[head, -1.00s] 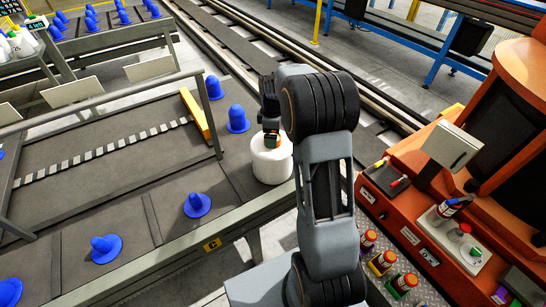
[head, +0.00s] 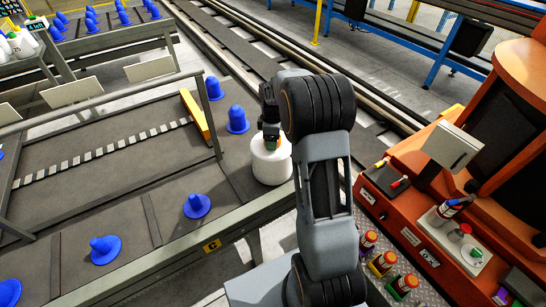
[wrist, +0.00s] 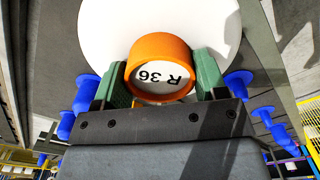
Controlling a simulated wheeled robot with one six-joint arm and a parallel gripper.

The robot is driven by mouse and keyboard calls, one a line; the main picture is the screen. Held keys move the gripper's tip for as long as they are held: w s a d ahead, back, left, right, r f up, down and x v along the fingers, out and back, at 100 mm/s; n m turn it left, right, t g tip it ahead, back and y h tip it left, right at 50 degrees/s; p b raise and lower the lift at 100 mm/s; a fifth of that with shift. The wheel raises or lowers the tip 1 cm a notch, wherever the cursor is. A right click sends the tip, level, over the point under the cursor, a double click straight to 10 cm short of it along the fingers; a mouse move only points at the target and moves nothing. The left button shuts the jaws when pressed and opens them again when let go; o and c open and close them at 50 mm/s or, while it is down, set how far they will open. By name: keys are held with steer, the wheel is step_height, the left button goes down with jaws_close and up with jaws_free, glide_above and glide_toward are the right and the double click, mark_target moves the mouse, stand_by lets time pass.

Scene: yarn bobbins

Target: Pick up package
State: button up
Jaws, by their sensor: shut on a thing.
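The package is a white yarn bobbin (head: 270,162) standing upright near the right edge of the grey table in the head view. In the wrist view the white bobbin (wrist: 100,30) fills the top. In the head view my gripper (head: 271,141) sits over the top of the bobbin and hides the tube end. I cannot tell whether the bobbin still touches the table.
Several blue cone holders stand on the table, including one beside the bobbin (head: 237,121) and one in front (head: 197,206). A yellow bar (head: 195,115) and a metal rail (head: 100,97) lie to the left. An orange machine (head: 440,215) stands at the right.

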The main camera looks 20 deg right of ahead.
jaws_close()
steer(key=shift+w+r, duration=0.1)
steer(key=shift+r, duration=0.15)
step_height(320, 180, up, 28)
steer(key=p, duration=0.4)
steer(key=shift+p, duration=0.3)
stand_by(0.8)
